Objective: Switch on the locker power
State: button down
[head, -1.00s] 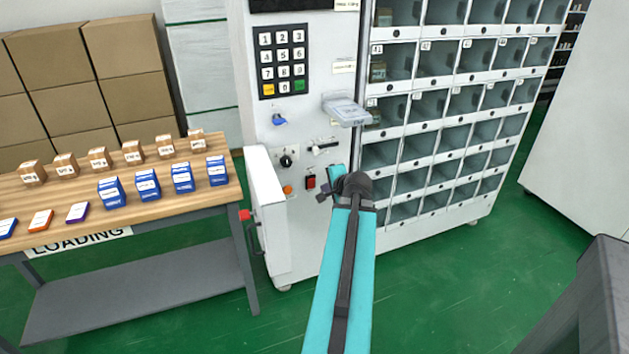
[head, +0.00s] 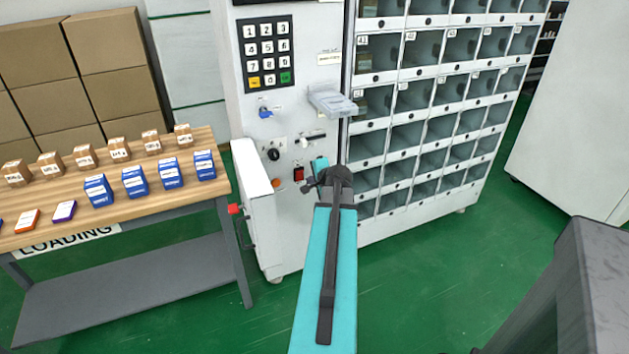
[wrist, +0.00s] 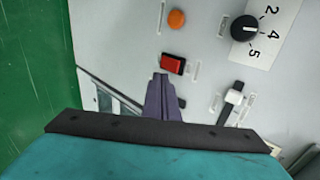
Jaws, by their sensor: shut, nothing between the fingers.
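The white locker machine (head: 232,60) stands in the middle of the head view. On its lower front panel is a red rocker switch (head: 299,174) in a black frame, which also shows in the wrist view (wrist: 172,64). My gripper (head: 309,185) is shut and empty, just in front of the panel by the red switch. In the wrist view the closed fingertips (wrist: 161,78) are just below and left of the switch. I cannot tell whether they touch the panel. The switch's on or off position is too small to tell.
Around the switch are an orange button (wrist: 176,19), a black numbered dial (wrist: 244,28) and a white-handled lever (wrist: 232,98). A grey tray (head: 332,101) juts out above. The open panel door (head: 256,170) is left, beside the loading table (head: 215,187).

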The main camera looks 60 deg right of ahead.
aim_at(301, 174)
jog(key=shift+w+d+f+p, duration=0.2)
jog(key=shift+w+d+f, duration=0.1)
jog(key=shift+w+d, duration=0.55)
jog(key=shift+w+d+f+p, duration=0.2)
jog(key=shift+w+d+f, duration=0.3)
jog(key=shift+w, duration=0.6)
jog(key=shift+w+d+f+p, duration=0.15)
jog(key=shift+w+d+p, duration=0.05)
jog(key=shift+w+d, duration=0.7)
jog(key=shift+w+a, duration=0.1)
